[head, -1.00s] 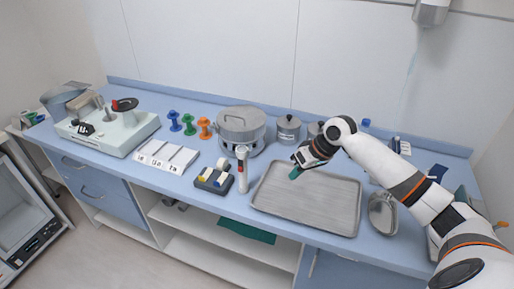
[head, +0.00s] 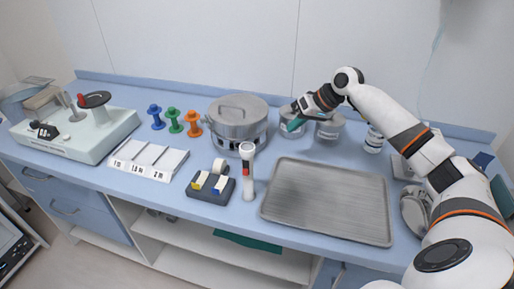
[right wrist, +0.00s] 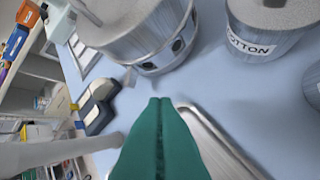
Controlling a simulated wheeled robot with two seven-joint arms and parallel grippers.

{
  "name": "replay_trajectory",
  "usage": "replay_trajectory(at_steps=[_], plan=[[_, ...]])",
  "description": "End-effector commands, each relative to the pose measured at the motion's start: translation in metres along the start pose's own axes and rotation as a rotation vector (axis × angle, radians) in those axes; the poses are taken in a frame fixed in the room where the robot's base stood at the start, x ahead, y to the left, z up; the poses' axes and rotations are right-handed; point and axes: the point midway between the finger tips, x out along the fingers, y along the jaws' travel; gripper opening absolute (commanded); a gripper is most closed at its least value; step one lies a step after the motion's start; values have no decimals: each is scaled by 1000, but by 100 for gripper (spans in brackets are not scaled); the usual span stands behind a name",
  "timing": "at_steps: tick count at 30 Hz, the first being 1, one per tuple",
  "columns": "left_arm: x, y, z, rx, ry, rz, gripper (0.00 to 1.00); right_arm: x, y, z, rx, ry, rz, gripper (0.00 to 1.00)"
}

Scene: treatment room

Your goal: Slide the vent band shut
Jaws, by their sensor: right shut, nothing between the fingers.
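The lidded metal drum (head: 237,112) stands on the blue counter near the wall. Its vent band runs around the lower wall, and the right wrist view shows dark round vent holes in the band (right wrist: 165,57). My right gripper (head: 292,126) has teal fingers, is shut and holds nothing. It is just right of the drum, in front of the small lidded canisters, and looks apart from the drum. In the right wrist view its closed fingertips (right wrist: 160,103) point toward the space below the drum. The drum's far side is hidden. My left gripper is not in view.
A canister labelled COTTON (right wrist: 262,30) stands close to the right of the drum. A metal tray (head: 330,205) lies in front. A white upright post (head: 247,172) and a dark block with switches (head: 211,188) stand before the drum. Spools (head: 193,124) stand left.

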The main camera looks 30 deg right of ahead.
Motion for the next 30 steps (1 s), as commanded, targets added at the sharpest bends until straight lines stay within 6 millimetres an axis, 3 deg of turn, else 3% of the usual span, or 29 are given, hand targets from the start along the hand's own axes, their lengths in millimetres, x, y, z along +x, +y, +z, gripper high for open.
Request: replay_trajectory(at_steps=[9, 14, 27, 30], plan=[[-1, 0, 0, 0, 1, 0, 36, 0, 0, 0, 0, 0, 0, 0], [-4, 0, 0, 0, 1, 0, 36, 11, 1, 1, 0, 1, 2, 0], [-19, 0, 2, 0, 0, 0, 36, 99, 2, 1, 1, 1, 3, 0], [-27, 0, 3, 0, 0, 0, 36, 105, 17, 2, -4, 0, 2, 0]])
